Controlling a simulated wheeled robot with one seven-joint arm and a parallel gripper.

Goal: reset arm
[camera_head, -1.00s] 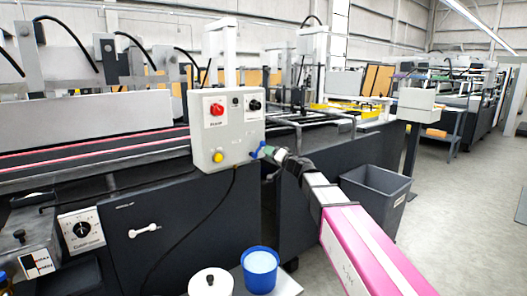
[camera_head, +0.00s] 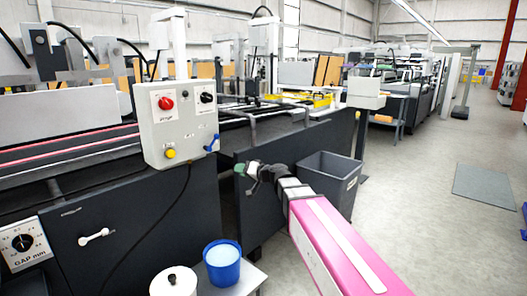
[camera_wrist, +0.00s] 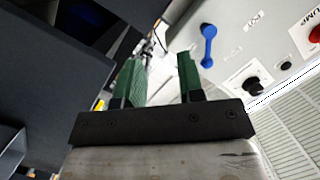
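My gripper (camera_wrist: 158,80) shows in the wrist view with two green fingers standing apart and nothing between them. In the head view my gripper (camera_head: 246,168) is at the end of my pink arm, in front of the dark machine side and right of the control box. The grey control box (camera_head: 176,122) carries a red knob, a black knob, a yellow button and a blue lever (camera_head: 212,143). In the wrist view the blue lever (camera_wrist: 208,45) is to the right of the fingers, apart from them.
A grey bin (camera_head: 328,182) stands on the floor just beyond my arm. The floor to the right is open, with a grey mat (camera_head: 484,186).

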